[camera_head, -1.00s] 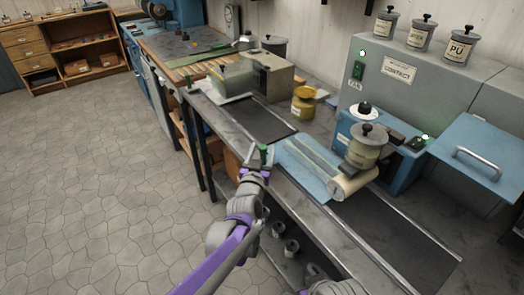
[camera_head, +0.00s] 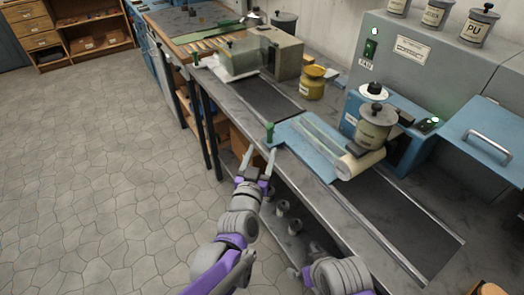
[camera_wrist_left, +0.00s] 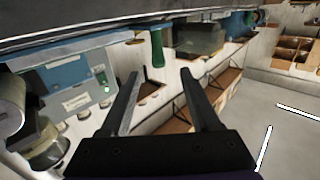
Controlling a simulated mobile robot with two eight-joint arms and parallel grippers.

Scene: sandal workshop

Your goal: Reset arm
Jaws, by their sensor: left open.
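My left gripper (camera_head: 259,155) is open and empty, in front of the long bench's front edge. Its two fingers are spread apart and point toward the bench. My right gripper is not in view.
The bench (camera_head: 232,100) carries a blue sheet (camera_head: 297,151), a pale roll (camera_head: 360,164), a grey-lidded pot (camera_head: 375,127) and a yellow pot (camera_head: 313,82). Small pots stand on the shelf below. The floor (camera_head: 110,170) at left is clear.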

